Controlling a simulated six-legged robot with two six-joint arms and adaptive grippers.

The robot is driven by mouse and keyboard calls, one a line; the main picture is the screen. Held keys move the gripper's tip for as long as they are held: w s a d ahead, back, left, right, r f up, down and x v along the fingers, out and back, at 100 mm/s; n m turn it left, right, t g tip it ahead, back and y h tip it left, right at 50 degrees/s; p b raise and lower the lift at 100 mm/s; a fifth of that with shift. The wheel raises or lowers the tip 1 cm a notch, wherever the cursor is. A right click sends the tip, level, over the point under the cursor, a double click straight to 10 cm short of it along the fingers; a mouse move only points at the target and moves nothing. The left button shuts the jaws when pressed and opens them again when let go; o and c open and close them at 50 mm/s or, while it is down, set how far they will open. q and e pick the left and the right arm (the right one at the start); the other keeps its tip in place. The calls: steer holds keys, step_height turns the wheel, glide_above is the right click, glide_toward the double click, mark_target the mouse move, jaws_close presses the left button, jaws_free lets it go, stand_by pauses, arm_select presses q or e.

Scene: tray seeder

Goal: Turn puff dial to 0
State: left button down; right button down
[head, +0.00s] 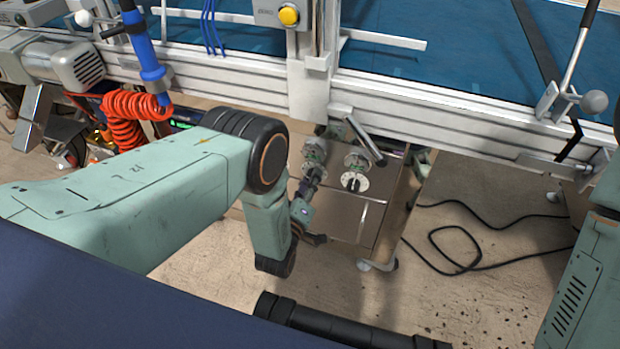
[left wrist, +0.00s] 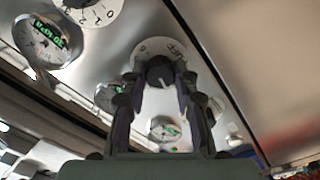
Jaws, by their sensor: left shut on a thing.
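The puff dial is a round white-faced dial (left wrist: 150,48) with a dark knob (left wrist: 160,72) on a metal panel. The left wrist view shows my left gripper (left wrist: 160,82) shut around that knob, one finger on each side. Part of the dial face is behind the fingers, and its marks are too blurred to read fully. In the head view my left gripper (head: 311,178) reaches the panel (head: 345,212) from the front left, and the held dial is mostly hidden. A second white dial with a black knob (head: 354,182) is to its right, free of the gripper.
Round gauges sit on the panel, one with a green readout (left wrist: 45,40). A metal lever (head: 365,140) stands out above the dials. An aluminium rail (head: 440,115) runs behind. A black cable (head: 470,262) lies on the floor at right.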

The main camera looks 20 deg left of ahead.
arm_select(q)
steer(key=shift+n, duration=1.2)
steer(key=c, duration=1)
jaws_free()
steer(key=s, duration=1.2)
steer(key=shift+a, duration=0.2)
steer(key=shift+p, duration=0.3)
